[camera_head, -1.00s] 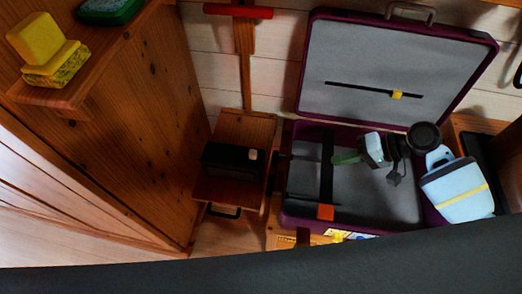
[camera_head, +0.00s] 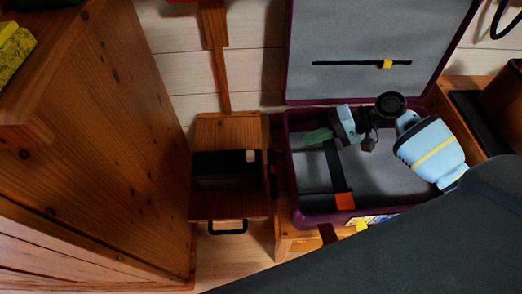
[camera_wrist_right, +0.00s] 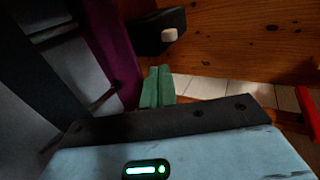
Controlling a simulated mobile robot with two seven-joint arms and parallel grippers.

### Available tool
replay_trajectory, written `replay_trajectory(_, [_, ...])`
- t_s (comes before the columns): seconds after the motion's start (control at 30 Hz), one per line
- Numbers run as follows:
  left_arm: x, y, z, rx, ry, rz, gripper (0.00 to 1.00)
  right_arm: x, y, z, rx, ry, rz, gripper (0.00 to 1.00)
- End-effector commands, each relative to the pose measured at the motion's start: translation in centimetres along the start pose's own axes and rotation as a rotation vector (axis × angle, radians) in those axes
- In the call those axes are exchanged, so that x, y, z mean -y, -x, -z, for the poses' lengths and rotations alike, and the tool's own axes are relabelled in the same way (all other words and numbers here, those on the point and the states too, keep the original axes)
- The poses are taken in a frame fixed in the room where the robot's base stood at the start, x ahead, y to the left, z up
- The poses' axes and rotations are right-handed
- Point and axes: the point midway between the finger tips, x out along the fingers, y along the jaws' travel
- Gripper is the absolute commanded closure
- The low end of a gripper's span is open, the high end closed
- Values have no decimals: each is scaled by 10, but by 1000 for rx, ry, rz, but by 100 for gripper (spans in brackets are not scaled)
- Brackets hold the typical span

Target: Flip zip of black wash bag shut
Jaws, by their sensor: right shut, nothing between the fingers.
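The black wash bag (camera_head: 222,172) sits on a small wooden stand left of the open suitcase in the head view. A small white tab (camera_head: 251,156), probably its zip pull, is at its upper right corner. The bag (camera_wrist_right: 148,40) and tab (camera_wrist_right: 169,35) also show at the top of the right wrist view. My right gripper (camera_head: 318,136) has green fingers, shut and empty, over the left part of the suitcase. They point left toward the bag, clearly apart from it. The fingers (camera_wrist_right: 158,85) lie together in the wrist view. My left gripper is out of view.
The open purple suitcase (camera_head: 290,170) has its lid raised behind and a strap with an orange buckle (camera_head: 344,201) inside. The wooden stand (camera_head: 235,127) has bare wood around the bag. A wooden cabinet (camera_head: 100,130) rises at the left.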

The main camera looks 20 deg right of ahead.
Motion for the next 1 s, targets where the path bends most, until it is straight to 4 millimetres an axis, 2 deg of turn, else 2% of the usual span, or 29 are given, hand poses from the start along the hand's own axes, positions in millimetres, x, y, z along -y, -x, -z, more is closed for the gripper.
replay_trajectory(0.27, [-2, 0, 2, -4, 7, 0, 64, 0, 0, 0, 0, 1, 0, 100])
replay_trajectory(0.43, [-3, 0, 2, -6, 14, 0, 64, 1, -11, 0, 1, 1, 1, 100])
replay_trajectory(0.93, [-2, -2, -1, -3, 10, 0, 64, 1, -100, 0, 1, 1, 2, 100])
replay_trajectory(1.0, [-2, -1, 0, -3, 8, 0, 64, 6, -109, 0, 1, 2, 2, 100])
